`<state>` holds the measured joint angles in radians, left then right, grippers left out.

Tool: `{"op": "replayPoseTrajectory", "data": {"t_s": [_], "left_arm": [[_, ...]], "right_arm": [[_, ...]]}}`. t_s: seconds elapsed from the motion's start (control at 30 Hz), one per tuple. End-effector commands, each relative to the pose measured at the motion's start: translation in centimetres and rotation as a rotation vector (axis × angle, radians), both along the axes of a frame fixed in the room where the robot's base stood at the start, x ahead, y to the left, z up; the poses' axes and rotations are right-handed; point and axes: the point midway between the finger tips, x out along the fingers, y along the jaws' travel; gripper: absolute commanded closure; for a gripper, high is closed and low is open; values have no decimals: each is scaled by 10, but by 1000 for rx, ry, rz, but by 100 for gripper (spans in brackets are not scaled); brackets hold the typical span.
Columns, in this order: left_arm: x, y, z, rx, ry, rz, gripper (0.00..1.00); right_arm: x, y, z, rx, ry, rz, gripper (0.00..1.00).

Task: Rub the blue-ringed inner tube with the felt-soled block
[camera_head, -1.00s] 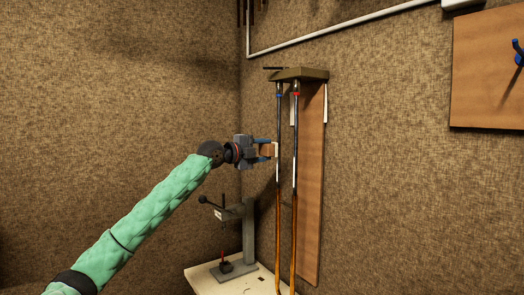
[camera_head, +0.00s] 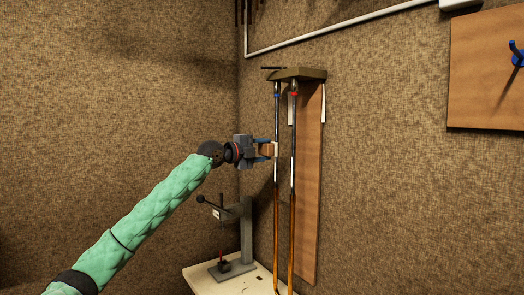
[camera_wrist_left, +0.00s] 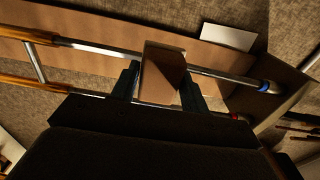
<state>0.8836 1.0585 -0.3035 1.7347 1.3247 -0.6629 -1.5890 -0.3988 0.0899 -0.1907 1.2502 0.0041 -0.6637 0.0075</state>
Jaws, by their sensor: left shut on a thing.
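The blue-ringed inner tube (camera_head: 277,120) hangs upright at the left of a pair under a wall bracket. Its blue ring (camera_head: 277,95) is near the top; the wrist view also shows the ring (camera_wrist_left: 264,87). My left gripper (camera_head: 264,149) is shut on the felt-soled block (camera_head: 267,150), a wooden block with a pale sole facing the tube. The block is at the tube's upper part, below the ring. In the left wrist view the block (camera_wrist_left: 163,72) covers part of the tube. The sole looks at or very near the tube; contact is unclear. My right gripper is not seen.
A red-ringed tube (camera_head: 293,130) hangs close to the right. Behind are a wooden backboard (camera_head: 310,190) and the bracket (camera_head: 303,73). Below, a grey press-like stand (camera_head: 246,230) is on a pale bench (camera_head: 205,277). Open space lies left of the tubes.

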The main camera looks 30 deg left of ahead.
Motion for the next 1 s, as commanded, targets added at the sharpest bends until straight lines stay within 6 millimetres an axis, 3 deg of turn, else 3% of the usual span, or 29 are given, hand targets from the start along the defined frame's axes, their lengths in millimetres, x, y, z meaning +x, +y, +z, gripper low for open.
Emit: {"op": "replayPoseTrajectory", "data": {"t_s": [1.0], "left_arm": [[11, -5, 6, 0, -1, 0, 73]], "right_arm": [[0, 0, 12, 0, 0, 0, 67]]}}
